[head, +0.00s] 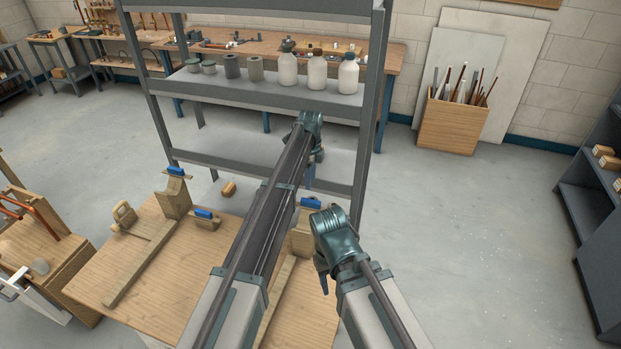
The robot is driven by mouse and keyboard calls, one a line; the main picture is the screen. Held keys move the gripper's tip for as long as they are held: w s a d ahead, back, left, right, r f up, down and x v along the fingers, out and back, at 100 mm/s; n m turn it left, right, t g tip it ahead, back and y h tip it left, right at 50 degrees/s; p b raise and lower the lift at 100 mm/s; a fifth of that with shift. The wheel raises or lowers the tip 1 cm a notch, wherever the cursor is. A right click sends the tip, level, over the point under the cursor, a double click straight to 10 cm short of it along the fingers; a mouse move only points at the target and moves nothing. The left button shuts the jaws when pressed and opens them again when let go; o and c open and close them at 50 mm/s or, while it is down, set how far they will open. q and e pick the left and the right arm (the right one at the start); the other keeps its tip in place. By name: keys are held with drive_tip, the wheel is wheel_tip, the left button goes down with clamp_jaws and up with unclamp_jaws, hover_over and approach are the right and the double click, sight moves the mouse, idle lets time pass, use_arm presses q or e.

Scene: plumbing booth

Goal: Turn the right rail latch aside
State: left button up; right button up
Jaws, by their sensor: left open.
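A wooden stand with rails rests on a wooden bench (150,262). A blue latch (310,202) shows at the right rail's upright post (301,240), partly hidden by my arms. My left arm reaches far forward and bends down at its end. My left gripper (309,182) is open, small in the picture, and just above the right blue latch. I cannot tell whether it touches it. My right arm bends down nearer to me, and its gripper (322,280) is mostly hidden beside the bench's right edge.
A grey metal shelf (265,95) with several jars and bottles stands just behind the bench. A small wooden block (229,189) lies beyond the bench. A side bench with red-handled tools (45,210) is at left. Open floor lies to the right.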

use_arm(q)
wheel_tip(320, 180, up, 4)
drive_tip(key=p, duration=0.2)
drive_tip(key=shift+p, duration=0.4)
use_arm(e)
wheel_tip(320, 180, up, 4)
use_arm(q)
drive_tip(key=shift+f, duration=0.1)
drive_tip(key=s+a+n, duration=0.6)
drive_tip(key=s+n, duration=0.1)
drive_tip(key=s, duration=0.5)
drive_tip(key=s+a+n, duration=0.5)
drive_tip(key=s+n, duration=0.2)
drive_tip(key=s, duration=0.4)
drive_tip(key=s+a+n, duration=0.6)
drive_tip(key=s+n, duration=0.2)
drive_tip(key=s, duration=0.4)
drive_tip(key=s+d+f+m+y+b, duration=0.1)
drive_tip(key=s+d+f+m+b, duration=0.3)
drive_tip(key=d+f+b, duration=0.6)
drive_tip(key=shift+s+d, duration=0.35)
drive_tip(key=shift+d, duration=0.15)
use_arm(e)
wheel_tip(320, 180, down, 10)
drive_tip(key=shift+f, duration=0.25)
use_arm(q)
drive_tip(key=shift+f, duration=0.1)
